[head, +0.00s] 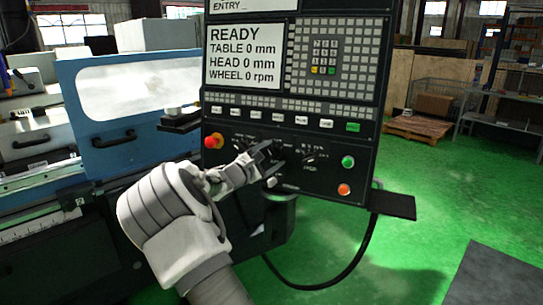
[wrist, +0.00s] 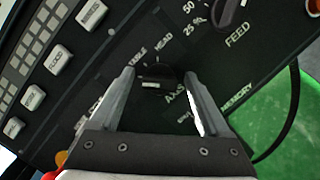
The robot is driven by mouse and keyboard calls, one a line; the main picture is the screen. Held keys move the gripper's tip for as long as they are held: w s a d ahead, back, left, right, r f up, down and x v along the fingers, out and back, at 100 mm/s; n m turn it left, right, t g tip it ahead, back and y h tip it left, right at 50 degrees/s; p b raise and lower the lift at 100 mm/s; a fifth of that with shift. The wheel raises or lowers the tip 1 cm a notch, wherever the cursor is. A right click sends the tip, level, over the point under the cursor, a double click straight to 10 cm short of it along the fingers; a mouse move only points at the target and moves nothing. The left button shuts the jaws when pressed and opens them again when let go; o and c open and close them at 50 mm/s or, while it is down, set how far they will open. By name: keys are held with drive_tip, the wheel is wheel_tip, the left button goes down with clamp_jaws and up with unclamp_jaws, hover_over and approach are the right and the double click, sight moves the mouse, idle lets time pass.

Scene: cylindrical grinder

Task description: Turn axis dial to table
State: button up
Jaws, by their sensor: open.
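The black axis dial (wrist: 160,74) shows in the wrist view between the fingertips of my gripper (wrist: 161,76), with the labels TABLE and HEAD above it and part of AXIS beside it. Which label the dial points at is not clear. My gripper is open, with one finger on each side of the dial; whether either finger touches it I cannot tell. In the head view my gripper (head: 265,155) is at the lower part of the black control panel (head: 225,175) and covers most of the dial. The screen (head: 245,55) reads READY, TABLE 0 mm, HEAD 0 mm, WHEEL 0 rpm.
The feed dial (wrist: 230,14) is close by at the upper right in the wrist view. A red emergency button (head: 211,142), a green button (head: 348,161) and an orange button (head: 344,189) are on the panel. A dark shelf (head: 393,204) juts out at its lower right.

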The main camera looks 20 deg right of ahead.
drive_tip(key=shift+c, duration=0.3)
clamp_jaws()
drive_tip(key=shift+f+m+b, duration=0.15)
drive_tip(key=shift+m+b, duration=0.15)
drive_tip(key=shift+b, duration=0.1)
drive_tip(key=m+g+b, duration=0.1)
drive_tip(key=m+b, duration=0.1)
drive_tip(key=b, duration=0.1)
drive_tip(key=shift+f+m, duration=0.1)
drive_tip(key=shift+m, duration=0.3)
drive_tip(key=m+y+b, duration=0.1)
drive_tip(key=m+b, duration=0.3)
drive_tip(key=shift+m+g, duration=0.3)
drive_tip(key=shift+g, duration=0.1)
drive_tip(key=shift+r, duration=0.2)
drive_tip(key=shift+o, duration=0.3)
unclamp_jaws()
